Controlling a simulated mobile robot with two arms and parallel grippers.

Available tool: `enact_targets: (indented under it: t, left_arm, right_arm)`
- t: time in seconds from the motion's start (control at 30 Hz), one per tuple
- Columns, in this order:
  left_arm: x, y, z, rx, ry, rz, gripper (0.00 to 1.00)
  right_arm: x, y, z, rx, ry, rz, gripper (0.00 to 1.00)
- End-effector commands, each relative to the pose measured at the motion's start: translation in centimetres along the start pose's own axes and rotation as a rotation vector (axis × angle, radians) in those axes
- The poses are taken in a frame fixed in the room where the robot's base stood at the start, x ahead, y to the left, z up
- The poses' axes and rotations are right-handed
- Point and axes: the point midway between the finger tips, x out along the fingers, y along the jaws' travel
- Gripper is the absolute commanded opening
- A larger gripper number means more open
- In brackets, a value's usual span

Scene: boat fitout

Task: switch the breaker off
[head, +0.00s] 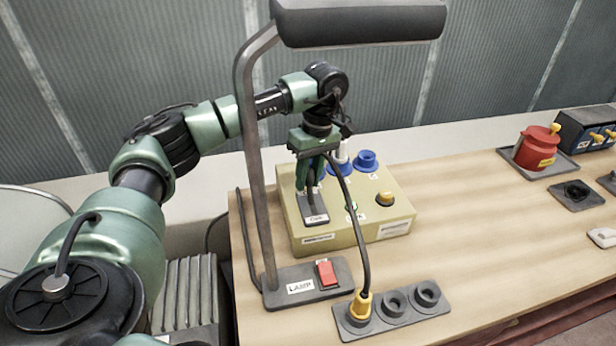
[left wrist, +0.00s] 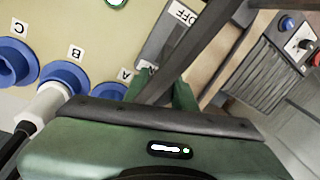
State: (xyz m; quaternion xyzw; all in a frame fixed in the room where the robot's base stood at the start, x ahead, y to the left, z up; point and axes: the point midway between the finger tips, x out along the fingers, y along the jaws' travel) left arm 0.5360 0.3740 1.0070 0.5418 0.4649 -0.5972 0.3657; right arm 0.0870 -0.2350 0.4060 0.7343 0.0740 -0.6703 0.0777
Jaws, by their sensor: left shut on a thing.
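The breaker (head: 313,214) is a dark grey plate on top of a tan panel box (head: 295,231). Its near end carries a white label, which reads OFF in the left wrist view (left wrist: 182,13). My left gripper (head: 310,186) points down over the far part of the plate, away from the OFF label. Its green fingers also show in the left wrist view (left wrist: 165,85), closed on the breaker's lever. The lever is mostly hidden by the fingers and a dark bar crossing that view, so its exact tilt cannot be told. My right gripper is not in view.
Blue sockets (head: 366,160) and an amber knob (head: 385,198) share the box top; a white plug (left wrist: 48,103) sits at socket B. The lamp's post (head: 255,170) stands close before my left arm. A black cable runs to a yellow plug (head: 361,304).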

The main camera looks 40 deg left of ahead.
Motion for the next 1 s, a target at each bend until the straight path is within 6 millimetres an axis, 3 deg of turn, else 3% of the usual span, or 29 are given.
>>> enact_targets:
  t: [1.0]
  left_arm:
    - [-1.1, -1.6, 3.6, -0.091, 0.532, 0.207, 0.00]
  right_arm:
    - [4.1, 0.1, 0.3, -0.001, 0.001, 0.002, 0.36]
